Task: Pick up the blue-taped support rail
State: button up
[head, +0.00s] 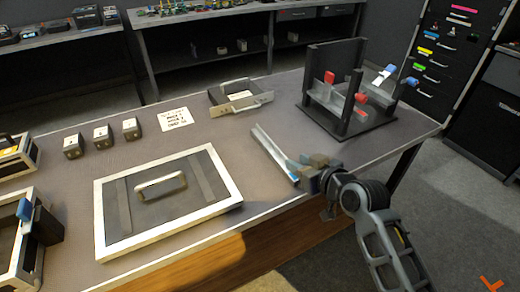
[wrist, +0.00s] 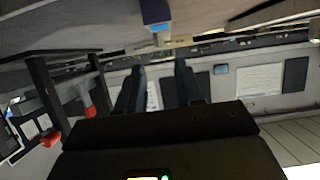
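The support rail (head: 272,152) is a long, thin, pale channel lying on the table right of centre in the head view, slanting towards the front edge. Blue tape (head: 294,172) shows near its lower end. My gripper (head: 306,170) is close by that taped end; the head view does not show clearly whether they touch. In the wrist view the two dark fingers (wrist: 160,68) stand apart with an empty gap between them.
A dark stand (head: 345,112) with red and blue clamps stands close behind my gripper. A white-framed panel with a handle (head: 228,190) lies left of the rail. A metal tray (head: 258,101) and a label card (head: 175,119) are farther back. Bare table lies between them.

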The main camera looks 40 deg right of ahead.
aim_at(281, 152)
jog(key=x, duration=0.7)
jog(key=shift+w+d+p, duration=0.1)
jog(key=shift+w+p, duration=0.2)
jog(key=shift+p, duration=0.05)
grip_shut()
